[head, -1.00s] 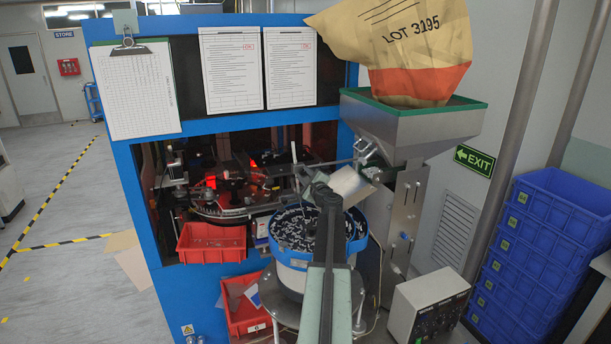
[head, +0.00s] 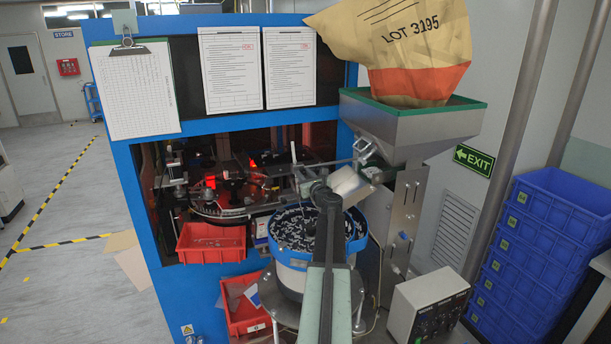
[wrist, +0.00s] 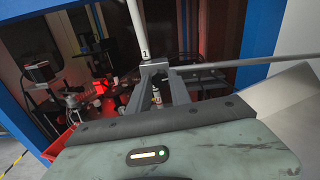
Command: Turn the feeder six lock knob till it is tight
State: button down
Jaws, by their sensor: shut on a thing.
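My gripper (wrist: 155,78) is shut at a grey clamp piece at the foot of a pale upright post (wrist: 137,25). The post carries a small tag that seems to read 1. I take the held part to be the lock knob, but the fingers cover most of it. A thin rod (wrist: 230,66) runs to the right from this joint. In the head view my gripper (head: 304,174) is above the back of the blue-rimmed feeder bowl (head: 357,232), beside the post (head: 294,153). How tight the knob is cannot be seen.
A steel hopper (head: 410,128) with a sack (head: 400,40) stands to the right. Behind is a round sorter table (head: 215,211) in a blue cabinet. A red bin (head: 210,255) hangs in front. Blue crates (head: 535,240) and a control box (head: 430,300) are at right.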

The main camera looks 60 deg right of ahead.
jog(key=shift+m, duration=0.6)
jog(key=c, duration=1.2)
grip_release()
jog(key=shift+o, duration=0.2)
jog(key=shift+s, duration=0.1)
jog(key=v, duration=0.7)
jog(key=shift+s+a, duration=0.2)
jog(key=shift+s, duration=0.05)
